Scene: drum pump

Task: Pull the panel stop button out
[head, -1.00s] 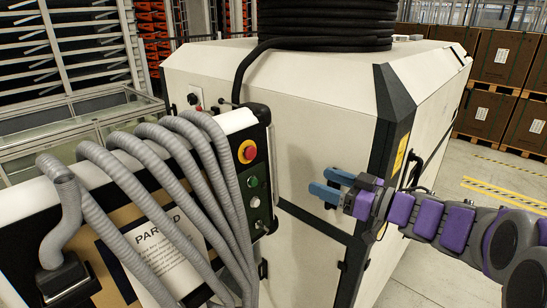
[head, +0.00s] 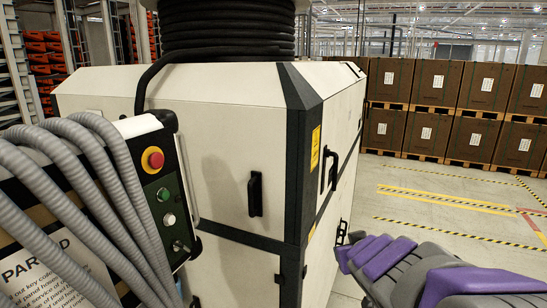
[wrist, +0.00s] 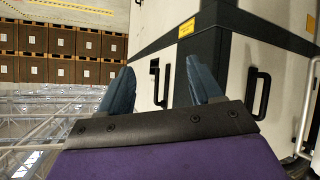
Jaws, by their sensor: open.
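The panel stop button (head: 155,158) is a red mushroom head on a yellow collar. It sits at the top of a dark control panel (head: 172,178) at the left of the head view. I cannot tell whether it is pressed in or out. My gripper (wrist: 160,82) is open and empty in the wrist view, its two blue-grey fingers apart. It points at the cabinet's dark corner, well to the right of the panel. In the head view my purple arm reaches in from the lower right, its fingers not clearly visible. The button is not in the wrist view.
Below the button are a green button (head: 163,194), a white button (head: 169,219) and a key switch (head: 180,246). Grey hoses (head: 105,150) hang left of the panel. A large white cabinet (head: 235,120) with black handles (head: 255,194) stands between panel and arm. Open floor (head: 400,245) lies right.

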